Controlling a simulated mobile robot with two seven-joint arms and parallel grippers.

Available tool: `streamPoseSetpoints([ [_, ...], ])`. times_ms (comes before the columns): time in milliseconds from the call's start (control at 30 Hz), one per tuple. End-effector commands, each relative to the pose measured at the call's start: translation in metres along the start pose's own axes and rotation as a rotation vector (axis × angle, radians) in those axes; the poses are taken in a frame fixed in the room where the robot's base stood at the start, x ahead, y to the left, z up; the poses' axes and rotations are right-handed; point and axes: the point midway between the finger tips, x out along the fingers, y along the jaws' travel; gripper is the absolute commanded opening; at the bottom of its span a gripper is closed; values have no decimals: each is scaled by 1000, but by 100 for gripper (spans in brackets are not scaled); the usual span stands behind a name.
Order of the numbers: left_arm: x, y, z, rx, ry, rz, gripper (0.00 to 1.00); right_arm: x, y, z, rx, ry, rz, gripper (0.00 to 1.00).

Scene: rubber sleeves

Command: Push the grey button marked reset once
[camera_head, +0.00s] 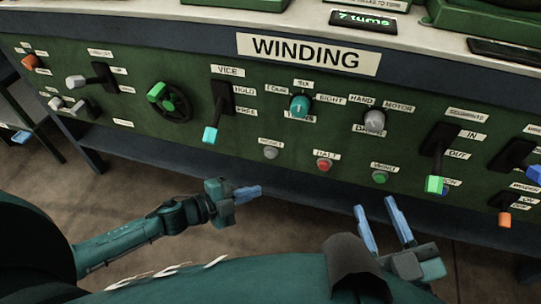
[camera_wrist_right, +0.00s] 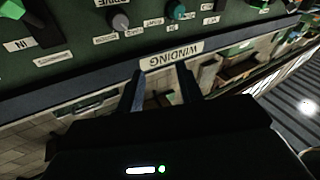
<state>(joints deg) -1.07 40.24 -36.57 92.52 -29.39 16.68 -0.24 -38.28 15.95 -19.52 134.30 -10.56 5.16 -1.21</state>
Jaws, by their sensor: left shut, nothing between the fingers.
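The grey button (camera_head: 270,152) is a small round knob low on the green panel in the head view, under a small label (camera_head: 271,141) that is hard to read. Whether it is pressed in cannot be told. My left gripper (camera_head: 259,190) is shut and empty, below and slightly left of the button and apart from it. My right gripper (camera_head: 374,204) is open and empty, in front of the panel and to the right of the button. Its two separated fingers also show in the right wrist view (camera_wrist_right: 160,78).
A red button (camera_head: 324,164) and a green button (camera_head: 380,177) sit right of the grey one. A cyan-tipped lever (camera_head: 210,135) sticks out at its upper left, and a green-tipped lever (camera_head: 434,184) at the right. The WINDING sign (camera_head: 306,53) is above. Space before the panel is clear.

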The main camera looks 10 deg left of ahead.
Motion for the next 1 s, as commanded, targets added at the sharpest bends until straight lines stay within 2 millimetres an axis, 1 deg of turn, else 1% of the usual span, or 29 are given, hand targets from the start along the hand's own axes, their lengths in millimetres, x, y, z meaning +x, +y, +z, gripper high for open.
streamPoseSetpoints([
  [200, 0, -1, 0, -1, -1, -1, 0, 0, 0, 0, 1, -1, 0, 36],
  [333, 5, -3, 4, -1, -1, -2, 0, 0, 0, 1, 5, 1, 0, 36],
  [467, 15, -10, 11, 1, -1, -3, 0, 1, -1, 2, 14, 7, 0, 36],
  [733, 42, -30, 31, 3, -2, -3, 0, 2, -1, 6, 42, 19, -1, 36],
  [800, 48, -35, 35, 0, -2, -2, 0, 3, -1, 4, 47, 21, -1, 36],
  [1000, 59, -43, 42, -1, 0, -2, 0, 3, -2, 0, 54, 28, -3, 36],
])
